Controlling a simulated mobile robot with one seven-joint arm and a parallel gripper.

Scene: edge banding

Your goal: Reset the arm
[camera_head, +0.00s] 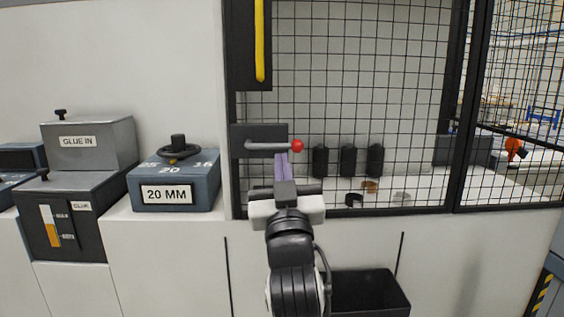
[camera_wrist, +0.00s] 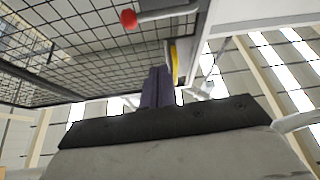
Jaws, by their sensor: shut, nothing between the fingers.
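My gripper (camera_head: 283,156) is raised in front of the machine, its purple fingers pointing up and pressed together with nothing between them. The fingers also show in the wrist view (camera_wrist: 158,86). In the head view the fingertips overlap a grey lever (camera_head: 266,146) with a red ball end (camera_head: 297,146). Whether they touch the lever cannot be told. In the wrist view the red ball (camera_wrist: 128,18) is up and left of the fingers, apart from them.
A black mesh guard (camera_head: 360,90) stands behind the arm, with several black cylinders behind it. A "GLUE IN" box (camera_head: 88,142) and a "20 MM" block with a handwheel (camera_head: 174,183) stand at left. An open black bin (camera_head: 368,292) is below at right.

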